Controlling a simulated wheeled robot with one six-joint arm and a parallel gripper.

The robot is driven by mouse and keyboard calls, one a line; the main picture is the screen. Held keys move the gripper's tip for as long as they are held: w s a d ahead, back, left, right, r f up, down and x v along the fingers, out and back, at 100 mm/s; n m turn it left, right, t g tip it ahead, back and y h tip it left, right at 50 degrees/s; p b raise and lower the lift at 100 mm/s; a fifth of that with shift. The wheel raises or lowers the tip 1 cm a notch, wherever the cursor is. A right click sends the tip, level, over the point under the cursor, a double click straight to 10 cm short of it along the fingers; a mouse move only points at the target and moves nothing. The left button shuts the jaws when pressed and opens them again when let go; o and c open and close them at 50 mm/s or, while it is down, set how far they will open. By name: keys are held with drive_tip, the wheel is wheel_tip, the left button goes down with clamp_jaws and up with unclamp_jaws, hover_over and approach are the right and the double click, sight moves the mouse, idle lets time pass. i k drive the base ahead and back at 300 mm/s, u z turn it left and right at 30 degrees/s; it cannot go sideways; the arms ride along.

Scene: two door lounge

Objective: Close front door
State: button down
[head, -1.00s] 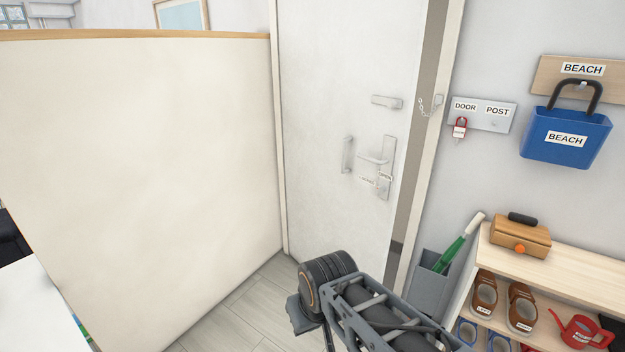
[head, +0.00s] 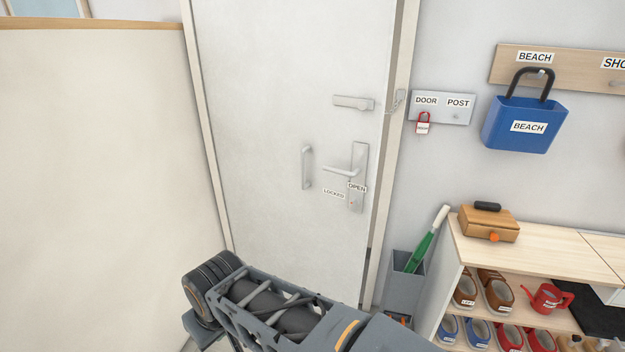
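The front door (head: 280,110) is a plain white panel in the middle of the head view. It stands nearly in its frame. A narrow grey gap (head: 378,205) shows between its right edge and the post. It carries a lever handle (head: 343,169) on a plate, a vertical pull handle (head: 307,168) and a small latch (head: 352,103) above. Labels by the lever read "LOCKED" and "OPEN". My arm crosses in front of the door's lower part. My gripper's fingers are not in view.
A cream partition (head: 100,150) stands close on the left. A grey umbrella bin (head: 403,285) and a shoe shelf (head: 500,245) stand right of the door. Little floor shows.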

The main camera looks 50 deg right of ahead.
sight(285, 81)
drive_tip(key=i, duration=1.8)
drive_tip(key=z, duration=2.5)
